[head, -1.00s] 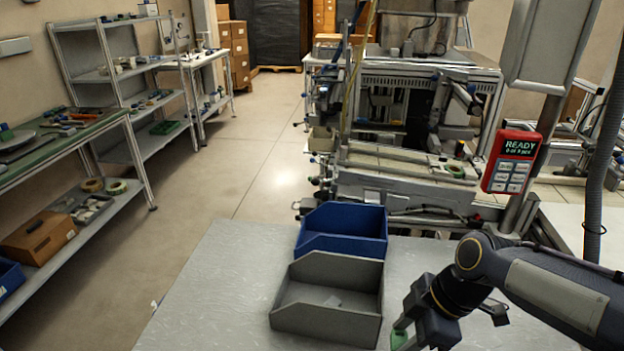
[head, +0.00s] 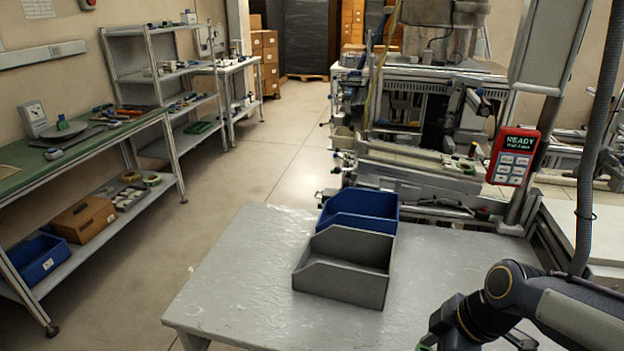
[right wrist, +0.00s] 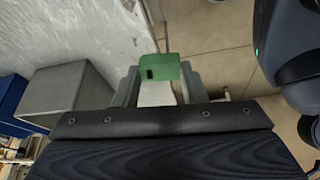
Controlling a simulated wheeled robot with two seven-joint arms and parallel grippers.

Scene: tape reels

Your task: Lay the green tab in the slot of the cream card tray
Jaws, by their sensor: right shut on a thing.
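My right gripper (right wrist: 158,78) is shut on the green tab (right wrist: 158,67), a flat green piece with a small dark slot, in the right wrist view. A pale patch shows between the fingers below the tab. In the head view my right gripper is at the bottom edge, right of the bins, mostly cut off; only a sliver of green (head: 424,347) shows there. I cannot make out the cream card tray in either view. My left gripper is not in view.
A grey bin (head: 340,283) and a blue bin (head: 325,222) stand on the grey table (head: 235,270); the table's left part is clear. A red READY display (head: 513,155) hangs at right. A green-topped bench (head: 80,150) stands at left across open floor.

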